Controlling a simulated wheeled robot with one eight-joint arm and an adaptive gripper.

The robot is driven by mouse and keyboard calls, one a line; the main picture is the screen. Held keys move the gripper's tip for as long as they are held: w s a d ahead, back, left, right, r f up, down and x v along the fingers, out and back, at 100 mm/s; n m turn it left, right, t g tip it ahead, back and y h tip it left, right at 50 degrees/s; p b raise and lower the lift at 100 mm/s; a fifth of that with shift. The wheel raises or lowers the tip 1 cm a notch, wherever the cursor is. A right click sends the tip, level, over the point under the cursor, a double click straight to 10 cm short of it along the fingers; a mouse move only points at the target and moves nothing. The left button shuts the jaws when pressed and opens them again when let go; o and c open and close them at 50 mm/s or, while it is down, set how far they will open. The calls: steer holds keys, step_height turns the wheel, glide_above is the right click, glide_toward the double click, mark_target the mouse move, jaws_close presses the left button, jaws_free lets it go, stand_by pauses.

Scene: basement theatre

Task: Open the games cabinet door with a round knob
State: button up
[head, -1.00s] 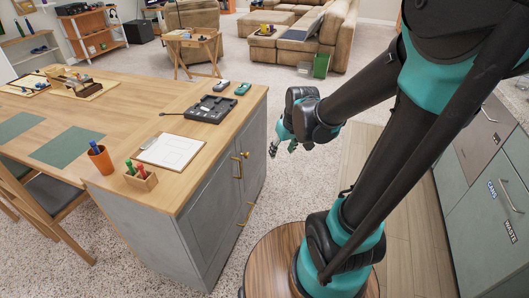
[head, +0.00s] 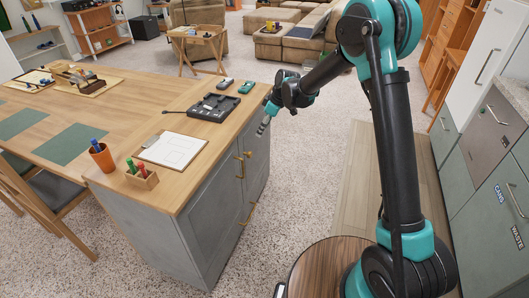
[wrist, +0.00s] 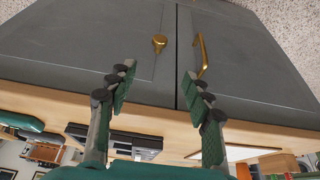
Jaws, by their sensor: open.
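The grey games cabinet (head: 196,238) forms the end of a wood-topped counter. Its right-hand door in the head view (head: 259,152) carries a brass round knob (head: 248,154); the neighbouring door has a brass bar handle (head: 239,168). Both doors look shut. The wrist view is upside down: the knob door (wrist: 80,50) is on the left, with the knob (wrist: 159,41) near the seam and the bar handle (wrist: 201,53) right of it. My gripper (head: 264,126) is open and empty, apart from the knob; its spread fingers show in the wrist view (wrist: 160,88).
On the countertop (head: 205,141) are a black game case (head: 212,107), a clipboard (head: 173,150), a pen holder (head: 141,175) and an orange cup (head: 101,156). Another drawer handle (head: 249,213) sits low on the cabinet. Speckled floor (head: 305,175) is clear beside the doors.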

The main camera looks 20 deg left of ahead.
mark_target(250, 152)
steer(key=x, duration=1.7)
steer(key=shift+w+a+f, duration=0.1)
steer(key=shift+a+f, duration=0.05)
steer(key=shift+f, duration=0.1)
jaws_close()
